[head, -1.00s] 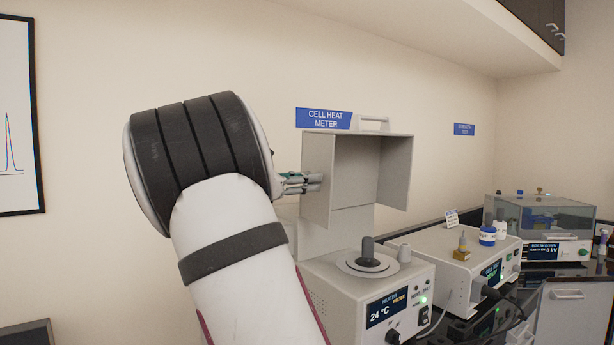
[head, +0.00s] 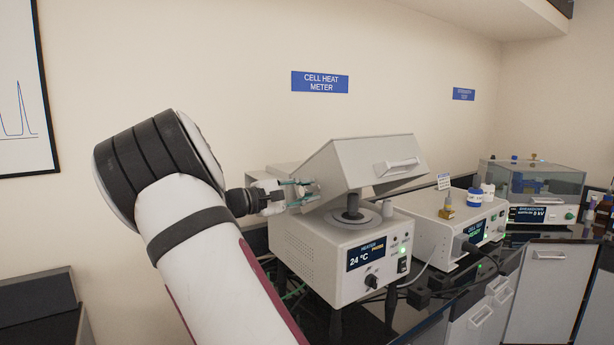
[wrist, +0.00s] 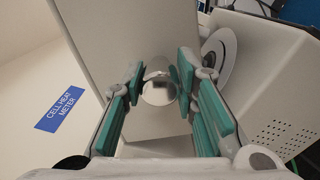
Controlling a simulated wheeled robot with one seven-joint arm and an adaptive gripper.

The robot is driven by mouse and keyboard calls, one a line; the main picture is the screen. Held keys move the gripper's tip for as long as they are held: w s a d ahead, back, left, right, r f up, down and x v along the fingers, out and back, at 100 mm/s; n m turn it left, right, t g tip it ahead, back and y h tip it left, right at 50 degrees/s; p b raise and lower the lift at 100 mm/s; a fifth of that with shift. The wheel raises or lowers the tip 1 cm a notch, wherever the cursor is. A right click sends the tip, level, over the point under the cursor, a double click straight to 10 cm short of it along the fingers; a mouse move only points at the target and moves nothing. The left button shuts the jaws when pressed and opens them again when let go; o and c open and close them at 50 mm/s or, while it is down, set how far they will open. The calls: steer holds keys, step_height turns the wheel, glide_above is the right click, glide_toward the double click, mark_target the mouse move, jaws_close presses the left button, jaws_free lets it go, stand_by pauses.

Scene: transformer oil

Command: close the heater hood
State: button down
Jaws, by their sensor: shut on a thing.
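The heater hood (head: 365,160) is a grey box-shaped cover with a white handle (head: 397,167) on its front face. It is tilted partly down over the heater (head: 345,255), with a gap at its front above the dark cell (head: 352,206). My gripper (head: 312,190) is at the hood's left side. In the wrist view, my gripper's teal fingers (wrist: 158,80) are shut on a round shiny knob (wrist: 158,92) by the hood's side panel (wrist: 130,35). The heater's round top plate (wrist: 220,50) shows beyond the fingers. The knob is hidden in the head view.
A breakdown tester (head: 535,190) with a clear cover is farther right.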

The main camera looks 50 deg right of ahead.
step_height(320, 180, down, 8)
steer(key=w+m, duration=0.2)
steer(key=m, duration=0.4)
steer(key=shift+w+d+b, duration=0.35)
steer(key=shift+w+b, duration=0.05)
steer(key=c, duration=1.2)
jaws_free()
steer(key=shift+c, duration=0.2)
steer(key=v, duration=1.2)
steer(key=shift+s+a, duration=0.1)
